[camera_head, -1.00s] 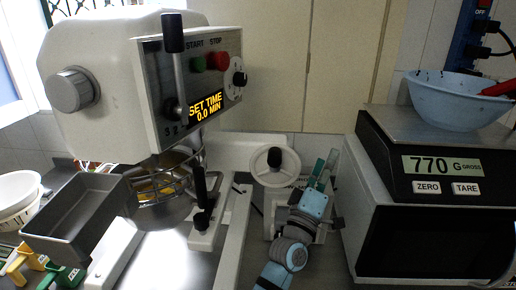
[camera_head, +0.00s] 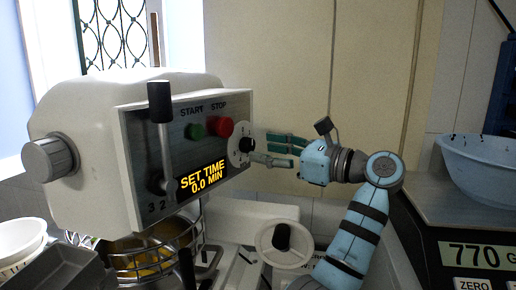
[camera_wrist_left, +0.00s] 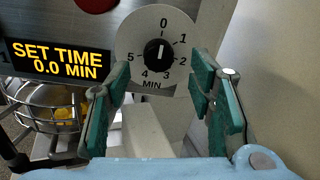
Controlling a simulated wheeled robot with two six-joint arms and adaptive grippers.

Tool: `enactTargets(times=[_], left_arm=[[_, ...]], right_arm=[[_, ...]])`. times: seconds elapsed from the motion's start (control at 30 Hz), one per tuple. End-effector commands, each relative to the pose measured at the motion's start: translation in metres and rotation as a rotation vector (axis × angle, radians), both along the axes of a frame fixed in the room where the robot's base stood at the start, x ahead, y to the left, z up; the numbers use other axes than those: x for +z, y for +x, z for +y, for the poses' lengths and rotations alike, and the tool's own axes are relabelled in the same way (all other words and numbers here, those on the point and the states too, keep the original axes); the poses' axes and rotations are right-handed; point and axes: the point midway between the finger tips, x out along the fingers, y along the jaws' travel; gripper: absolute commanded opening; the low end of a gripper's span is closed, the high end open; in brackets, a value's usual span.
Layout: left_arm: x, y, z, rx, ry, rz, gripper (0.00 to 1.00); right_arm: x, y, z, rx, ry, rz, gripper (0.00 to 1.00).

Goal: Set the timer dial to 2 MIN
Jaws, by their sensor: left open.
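The timer dial (camera_head: 240,146) is a white disc with a black knob on the right end of the mixer's control panel. In the left wrist view the dial (camera_wrist_left: 142,30) carries marks 0 to 5 around its knob (camera_wrist_left: 160,53), whose white pointer stands at about 0. The display (camera_head: 203,178) reads "SET TIME 0.0 MIN". My left gripper (camera_head: 262,147) is open in front of the dial, its green fingers pointing at it. In the wrist view its fingers (camera_wrist_left: 160,80) stand on either side of the knob, with gaps showing. My right gripper is not in view.
The green START button (camera_head: 195,130) and red STOP button (camera_head: 219,128) sit left of the dial. A speed lever (camera_head: 163,140) stands before the panel. A handwheel (camera_head: 283,262) is below my arm. The scale (camera_head: 478,258) bears a blue bowl (camera_head: 485,170) at right.

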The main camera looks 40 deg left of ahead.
Motion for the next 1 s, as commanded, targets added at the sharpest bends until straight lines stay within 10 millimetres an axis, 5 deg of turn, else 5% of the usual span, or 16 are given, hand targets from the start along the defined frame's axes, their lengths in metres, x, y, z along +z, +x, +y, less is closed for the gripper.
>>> enactTargets(times=[0.2, 0.47, 0.77, 1.0], left_arm=[[0.001, -0.004, 0.029, 0.002, 0.000, 0.000, 0.49], [0.000, -0.005, 0.031, 0.001, 0.001, 0.000, 0.49], [0.000, -0.004, 0.031, 0.001, 0.001, 0.001, 0.01], [0.001, -0.004, 0.031, 0.001, -0.002, 0.015, 0.01]], right_arm=[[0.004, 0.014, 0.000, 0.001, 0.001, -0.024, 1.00], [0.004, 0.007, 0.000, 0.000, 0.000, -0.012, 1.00], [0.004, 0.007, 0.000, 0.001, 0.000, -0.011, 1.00], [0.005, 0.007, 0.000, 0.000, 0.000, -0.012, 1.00]])
